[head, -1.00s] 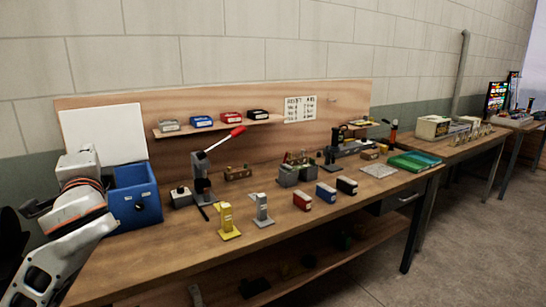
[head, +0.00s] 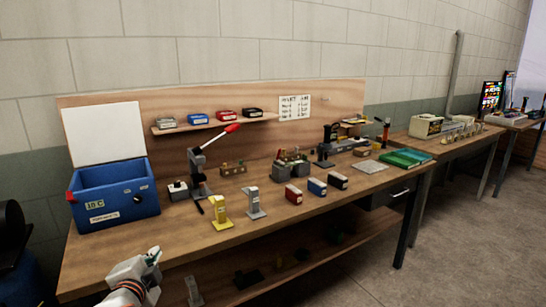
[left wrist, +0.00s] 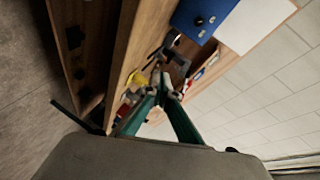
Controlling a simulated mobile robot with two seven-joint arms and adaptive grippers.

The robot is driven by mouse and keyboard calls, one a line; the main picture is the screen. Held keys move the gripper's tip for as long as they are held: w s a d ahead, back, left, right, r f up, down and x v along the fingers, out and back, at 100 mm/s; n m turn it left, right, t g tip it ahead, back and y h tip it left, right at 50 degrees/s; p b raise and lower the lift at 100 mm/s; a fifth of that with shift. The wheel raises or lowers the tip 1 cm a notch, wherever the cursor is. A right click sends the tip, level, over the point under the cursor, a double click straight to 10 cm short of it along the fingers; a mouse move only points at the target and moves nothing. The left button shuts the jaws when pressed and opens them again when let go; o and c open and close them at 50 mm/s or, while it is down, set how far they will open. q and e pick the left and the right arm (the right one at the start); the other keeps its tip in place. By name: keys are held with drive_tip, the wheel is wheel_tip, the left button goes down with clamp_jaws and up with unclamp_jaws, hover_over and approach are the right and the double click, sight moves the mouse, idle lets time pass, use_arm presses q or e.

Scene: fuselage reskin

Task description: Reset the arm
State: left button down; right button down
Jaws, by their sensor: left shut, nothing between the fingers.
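My left gripper (head: 153,254) is low in the head view, in front of the workbench's front edge at the left, below the blue box. Its fingers are shut with nothing between them. In the left wrist view the green fingers (left wrist: 168,92) come together at the tips, with the bench and wall turned sideways behind them. My left arm comes in from the bottom edge and only its last part shows. My right gripper is not in view.
The workbench (head: 150,262) holds an open blue box (head: 118,197), a press with a red-tipped lever (head: 212,150), a yellow stand (head: 219,213), a grey stand (head: 255,203) and several small boxes. A lower shelf (head: 265,275) lies beneath. Floor at the right is clear.

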use_arm(q)
drive_tip(key=s+d+f+n+g+h, duration=0.1)
drive_tip(key=s+d+f, duration=0.1)
drive_tip(key=s+f, duration=0.35)
drive_tip(key=s+d+f+n+g+h, duration=0.1)
drive_tip(key=s+d+f, duration=0.2)
drive_tip(key=f, duration=0.6)
drive_tip(key=s+d+f+n+h, duration=0.1)
drive_tip(key=s+d+f+h, duration=0.1)
drive_tip(key=s+f, duration=0.35)
drive_tip(key=s+d+f+n+g, duration=0.1)
drive_tip(key=s+f+n, duration=0.1)
drive_tip(key=s+f, duration=0.4)
drive_tip(key=s+d+f+n+h, duration=0.1)
drive_tip(key=s+d+f+n, duration=0.1)
drive_tip(key=s+f, duration=0.3)
drive_tip(key=s, duration=0.2)
drive_tip(key=shift+s+f+n+g, duration=0.3)
drive_tip(key=shift+s+f+g, duration=0.05)
drive_tip(key=shift+f+g, duration=0.05)
